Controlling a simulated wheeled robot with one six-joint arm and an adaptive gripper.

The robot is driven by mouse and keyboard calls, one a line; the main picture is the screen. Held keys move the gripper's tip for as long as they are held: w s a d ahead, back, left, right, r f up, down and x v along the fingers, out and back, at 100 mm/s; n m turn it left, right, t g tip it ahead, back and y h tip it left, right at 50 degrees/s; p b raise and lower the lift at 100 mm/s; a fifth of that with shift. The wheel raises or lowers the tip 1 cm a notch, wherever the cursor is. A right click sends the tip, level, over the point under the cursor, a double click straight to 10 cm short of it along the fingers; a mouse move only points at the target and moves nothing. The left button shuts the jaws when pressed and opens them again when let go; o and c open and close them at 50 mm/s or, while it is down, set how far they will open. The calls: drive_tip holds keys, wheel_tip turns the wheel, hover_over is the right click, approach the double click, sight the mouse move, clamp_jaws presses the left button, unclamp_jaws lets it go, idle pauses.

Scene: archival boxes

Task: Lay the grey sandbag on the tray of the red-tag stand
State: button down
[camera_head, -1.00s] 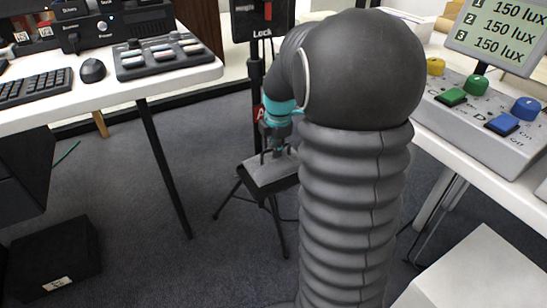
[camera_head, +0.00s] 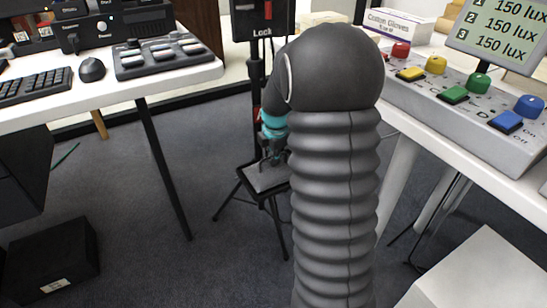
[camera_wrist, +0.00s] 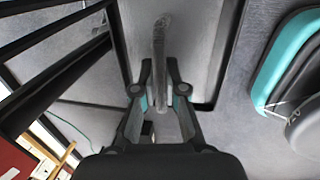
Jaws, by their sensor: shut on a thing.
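The tray's black rim (camera_wrist: 221,62) shows beside the bag. The stand's red tag (camera_head: 257,112) is mostly hidden by my arm.
A black post with a "Lock" box (camera_head: 262,20) stands behind the tray. A white desk (camera_head: 190,80) with keyboard and mouse is at left. A control panel (camera_head: 465,95) sits on the right table. A black box (camera_head: 52,262) and a white box (camera_head: 480,270) stand low in front.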

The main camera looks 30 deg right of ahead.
sight(275, 172)
drive_tip(key=c, duration=1.2)
unclamp_jaws()
wheel_tip(275, 172, up, 12)
drive_tip(key=s+p, duration=0.2)
drive_tip(key=s+a+r+m+t, duration=0.2)
drive_tip(key=s+a+r+m, duration=0.4)
drive_tip(key=s+a+m, duration=0.35)
drive_tip(key=shift+s+a+f+m+t, duration=0.25)
drive_tip(key=shift+s+a+m, duration=1.1)
drive_tip(key=shift+s, duration=1.45)
drive_tip(key=shift+s+a+f+m+t, duration=0.2)
drive_tip(key=shift+s+a+m, duration=1.1)
drive_tip(key=shift+s, duration=1.45)
drive_tip(key=shift+s+a+f+m+t, duration=0.25)
drive_tip(key=shift+s+a+m, duration=0.6)
drive_tip(key=shift+s+m, duration=1.45)
drive_tip(key=shift+s+n, duration=0.5)
